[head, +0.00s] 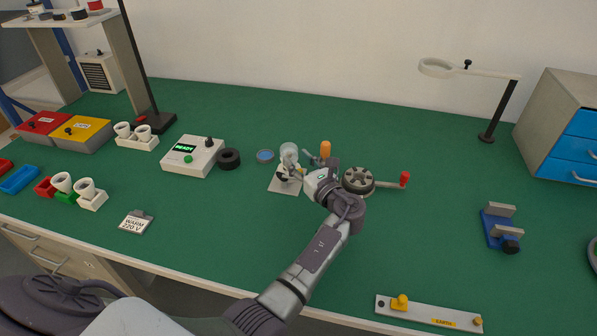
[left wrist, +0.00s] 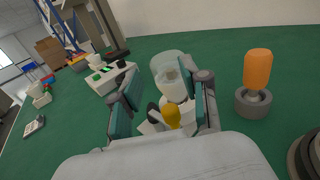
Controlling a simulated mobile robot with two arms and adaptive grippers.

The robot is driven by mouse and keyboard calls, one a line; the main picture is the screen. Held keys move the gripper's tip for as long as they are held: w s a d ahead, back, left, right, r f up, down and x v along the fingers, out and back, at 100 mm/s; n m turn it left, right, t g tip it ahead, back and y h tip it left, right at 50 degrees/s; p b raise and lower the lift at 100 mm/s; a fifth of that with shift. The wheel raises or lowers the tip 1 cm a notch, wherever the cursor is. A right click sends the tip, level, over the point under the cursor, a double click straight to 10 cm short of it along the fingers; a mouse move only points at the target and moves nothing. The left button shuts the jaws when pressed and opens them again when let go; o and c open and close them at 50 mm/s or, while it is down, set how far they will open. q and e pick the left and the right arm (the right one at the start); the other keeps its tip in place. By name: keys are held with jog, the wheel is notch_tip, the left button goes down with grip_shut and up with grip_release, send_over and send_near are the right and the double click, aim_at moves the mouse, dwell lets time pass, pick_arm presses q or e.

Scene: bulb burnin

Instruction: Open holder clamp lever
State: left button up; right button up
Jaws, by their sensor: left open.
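The bulb holder stands on a pale plate (head: 282,186) near the middle of the green bench, with a clear glass bulb (head: 289,151) upright in it. The bulb (left wrist: 168,68) also shows in the left wrist view. The clamp lever, with a yellow knob (left wrist: 172,117), is in front of the holder there, beside a black part (left wrist: 153,112). My left gripper (head: 303,173) is open at the right of the holder. Its two teal-padded fingers (left wrist: 162,96) stand either side of the lever and holder in the wrist view. Whether they touch anything cannot be told. My right gripper is not in view.
An orange-handled piece (left wrist: 257,72) on a grey base stands close right of the gripper. A dark round wheel (head: 358,179) with a red-handled crank is nearby. A box reading READY (head: 193,155) and a black ring (head: 229,159) lie left.

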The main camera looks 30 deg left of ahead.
pick_arm(q)
notch_tip(320, 180, up, 6)
jog(key=shift+f, duration=0.25)
dwell(0.4)
